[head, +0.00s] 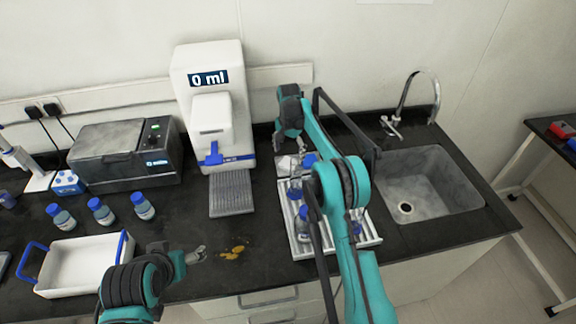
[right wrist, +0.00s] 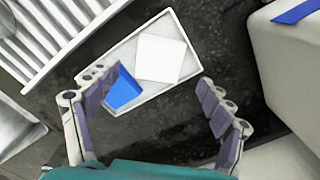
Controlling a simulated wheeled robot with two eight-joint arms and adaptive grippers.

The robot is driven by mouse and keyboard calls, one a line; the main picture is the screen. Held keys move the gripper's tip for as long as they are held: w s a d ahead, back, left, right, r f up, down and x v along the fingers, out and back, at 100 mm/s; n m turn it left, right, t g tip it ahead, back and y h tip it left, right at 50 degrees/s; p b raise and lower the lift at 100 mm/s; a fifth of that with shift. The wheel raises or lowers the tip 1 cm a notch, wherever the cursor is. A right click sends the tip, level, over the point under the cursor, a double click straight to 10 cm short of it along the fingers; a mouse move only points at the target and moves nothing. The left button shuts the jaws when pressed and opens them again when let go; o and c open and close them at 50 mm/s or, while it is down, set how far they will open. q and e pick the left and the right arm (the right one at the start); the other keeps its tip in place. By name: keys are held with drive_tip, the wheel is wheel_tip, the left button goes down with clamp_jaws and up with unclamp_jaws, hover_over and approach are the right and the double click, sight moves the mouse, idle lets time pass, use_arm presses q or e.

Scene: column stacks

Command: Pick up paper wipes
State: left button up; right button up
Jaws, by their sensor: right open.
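The paper wipes seem to be the white square stack (right wrist: 161,58) in a shallow white tray (right wrist: 178,18) in the right wrist view. A blue block-like piece (right wrist: 124,90) lies beside the stack, close to one finger. My right gripper (right wrist: 150,84) is open, with its fingers spread on either side of the tray's near part and nothing between them gripped. In the head view the right gripper (head: 291,141) hangs beside the white dispenser, and the small tray (head: 284,166) shows below it, partly hidden. My left gripper (head: 199,254) is low over the counter's front; its jaw opening is unclear.
The white dispenser (head: 211,95) reading 0 ml stands left of the right gripper. A ribbed metal rack (head: 366,236) with bottles lies right of it, before the sink (head: 430,183). A brownish spill (head: 232,252) marks the counter. A white bin (head: 80,262) is at left.

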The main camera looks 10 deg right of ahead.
sight(289, 162)
drive_tip(key=f, duration=0.3)
drive_tip(key=shift+s+a+b, duration=0.1)
drive_tip(key=shift+s+b, duration=0.1)
drive_tip(key=shift+b, duration=0.15)
drive_tip(key=shift+f, duration=0.45)
drive_tip(key=c, duration=0.8)
drive_tip(key=shift+c, duration=0.2)
drive_tip(key=shift+r, duration=0.15)
wheel_tip(289, 162, up, 4)
drive_tip(key=shift+r+p, duration=0.15)
drive_tip(key=shift+p, duration=0.45)
drive_tip(key=s+d+r+p, duration=0.1)
drive_tip(key=s+d+r, duration=0.5)
drive_tip(key=d, duration=0.4)
drive_tip(key=shift+r+p, duration=0.25)
drive_tip(key=shift+p, duration=0.05)
